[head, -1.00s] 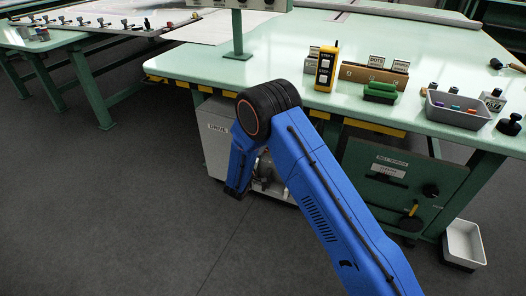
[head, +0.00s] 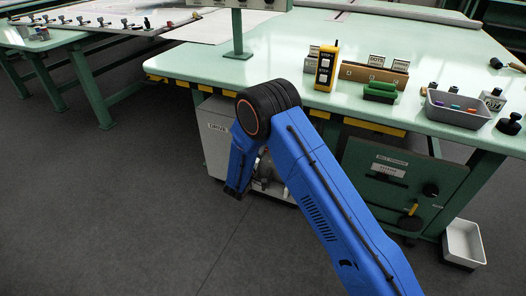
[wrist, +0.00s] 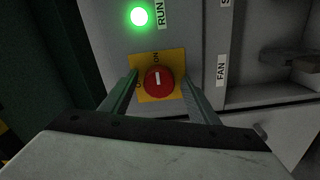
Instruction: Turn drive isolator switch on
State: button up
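The drive isolator switch (wrist: 158,82) is a red round knob on a yellow plate (wrist: 146,62) in the wrist view. Its white mark stands upright in the picture, in line with the word ON at the plate's top. A green lamp (wrist: 139,16) beside the RUN label is lit above it. My gripper (wrist: 160,80) is open, one finger on each side of the knob, with visible gaps between. In the head view my gripper (head: 236,188) is low in front of the grey drive cabinet (head: 216,148); the switch is hidden there.
The cabinet stands under a pale green table (head: 220,70) with a yellow-and-black edge. A green cabinet (head: 385,185) and a white bin (head: 464,243) are to the right. A FAN label (wrist: 221,70) sits right of the switch. The floor at left is clear.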

jog(key=v, duration=1.7)
jog(key=shift+s, duration=0.15)
jog(key=shift+a, duration=0.1)
